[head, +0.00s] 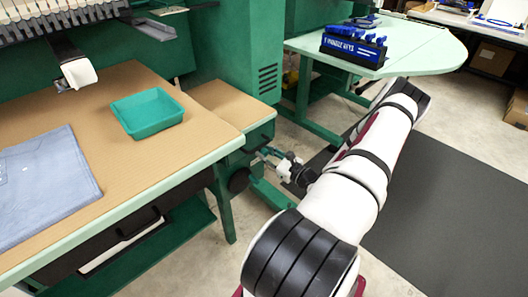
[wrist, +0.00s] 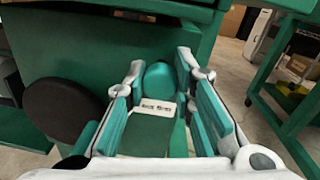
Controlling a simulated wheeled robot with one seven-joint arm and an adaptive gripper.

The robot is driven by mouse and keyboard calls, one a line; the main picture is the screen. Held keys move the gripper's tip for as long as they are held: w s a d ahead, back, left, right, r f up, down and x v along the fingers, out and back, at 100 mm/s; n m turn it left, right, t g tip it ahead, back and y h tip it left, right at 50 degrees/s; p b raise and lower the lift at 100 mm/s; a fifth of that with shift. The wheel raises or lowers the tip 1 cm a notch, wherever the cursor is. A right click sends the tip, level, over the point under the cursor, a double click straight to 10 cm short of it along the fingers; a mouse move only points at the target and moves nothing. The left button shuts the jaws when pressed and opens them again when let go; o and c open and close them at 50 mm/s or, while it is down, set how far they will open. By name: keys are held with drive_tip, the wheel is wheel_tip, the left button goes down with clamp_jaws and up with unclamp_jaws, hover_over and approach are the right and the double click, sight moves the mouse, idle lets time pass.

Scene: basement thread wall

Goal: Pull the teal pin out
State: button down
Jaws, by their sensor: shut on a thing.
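The teal pin (wrist: 160,76) shows in the wrist view as a rounded teal knob between my fingers, in front of the green machine body. My gripper (wrist: 161,68) is shut on it, with one finger at each side. In the head view my gripper (head: 268,153) is at the right end of the green machine table, just below the tabletop edge. The pin is too small there to make out clearly. The pin's shaft and where it enters the machine are hidden. A small white label (wrist: 157,105) with dark lettering sits just below the knob.
A dark round disc (wrist: 62,115) sticks out left of my gripper. The tabletop (head: 130,165) holds a green tray (head: 147,128) and folded blue cloth (head: 45,180). A side table (head: 420,50) carries a hex key rack (head: 352,50). Floor lies open around the dark mat (head: 450,210).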

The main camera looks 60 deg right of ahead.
drive_tip(key=shift+s+a, duration=0.2)
drive_tip(key=shift+s, duration=0.7)
drive_tip(key=c, duration=1.3)
unclamp_jaws()
drive_tip(key=shift+s, duration=0.1)
drive_tip(key=s, duration=0.4)
drive_tip(key=s+a, duration=0.1)
drive_tip(key=s, duration=0.2)
drive_tip(key=s+a, duration=0.1)
drive_tip(key=s, duration=0.3)
drive_tip(key=shift+s+a, duration=0.15)
drive_tip(key=shift+s, duration=0.15)
